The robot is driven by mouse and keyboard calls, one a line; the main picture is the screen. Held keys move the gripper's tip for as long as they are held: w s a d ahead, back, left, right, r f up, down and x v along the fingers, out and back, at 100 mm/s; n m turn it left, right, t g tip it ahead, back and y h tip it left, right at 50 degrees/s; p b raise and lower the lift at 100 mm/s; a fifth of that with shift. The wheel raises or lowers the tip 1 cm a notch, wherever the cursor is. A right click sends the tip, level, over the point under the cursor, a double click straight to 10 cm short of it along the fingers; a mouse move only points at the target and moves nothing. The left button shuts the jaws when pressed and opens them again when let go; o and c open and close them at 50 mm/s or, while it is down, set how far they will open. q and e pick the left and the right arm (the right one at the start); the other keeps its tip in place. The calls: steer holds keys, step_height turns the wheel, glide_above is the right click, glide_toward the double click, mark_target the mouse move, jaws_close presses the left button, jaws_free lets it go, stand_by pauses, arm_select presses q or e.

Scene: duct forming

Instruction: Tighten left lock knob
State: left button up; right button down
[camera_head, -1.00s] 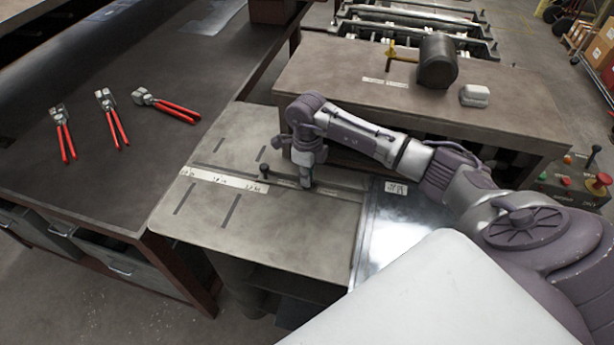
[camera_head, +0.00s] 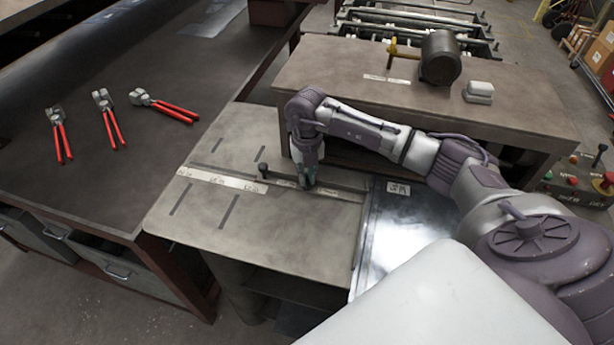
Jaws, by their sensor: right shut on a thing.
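My right gripper (camera_head: 306,184) points down at the fence bar across the grey machine table (camera_head: 205,215). It is shut on what looks like a lock knob, which its fingers hide almost fully. A black lock knob (camera_head: 262,169) stands upright on the same bar, a little to the left of the gripper and apart from it. A white scale strip (camera_head: 215,180) runs left from that knob. My left gripper is not in view.
Three red-handled pliers (camera_head: 165,108) lie on the dark bench (camera_head: 90,180) at left. A bench (camera_head: 510,105) behind my right arm holds a mallet (camera_head: 440,58) and a pale block (camera_head: 478,92). A shiny metal sheet (camera_head: 385,235) lies right of the table. A control box (camera_head: 580,190) stands at far right.

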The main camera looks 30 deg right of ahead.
steer(key=m, duration=0.5)
steer(key=shift+m, duration=0.3)
stand_by(0.4)
steer(key=c, duration=1.2)
jaws_free()
